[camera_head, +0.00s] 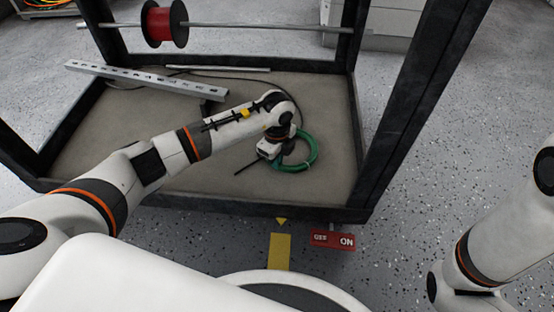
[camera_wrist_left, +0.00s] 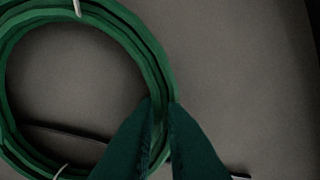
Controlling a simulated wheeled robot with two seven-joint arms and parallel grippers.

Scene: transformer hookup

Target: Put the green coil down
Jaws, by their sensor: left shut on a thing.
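The green coil (camera_head: 311,158) is a ring of green cable with pale ties, over the right part of the grey tray surface in the head view. My left gripper (camera_head: 279,158) is at the coil's left side, partly hidden by my own wrist. In the left wrist view the coil (camera_wrist_left: 160,55) fills the left side, and the two dark fingertips (camera_wrist_left: 163,110) are closed on its right edge. I cannot tell whether the coil touches the surface below. My right gripper is not in view; only part of the right arm shows.
The dark frame (camera_head: 385,120) has posts around the grey tray (camera_head: 215,170). A red spool (camera_head: 160,24) hangs on a metal rod at the back. A perforated metal rail (camera_head: 140,80) lies at back left. A black cable runs on the tray. A red ON sign (camera_head: 333,240) is in front.

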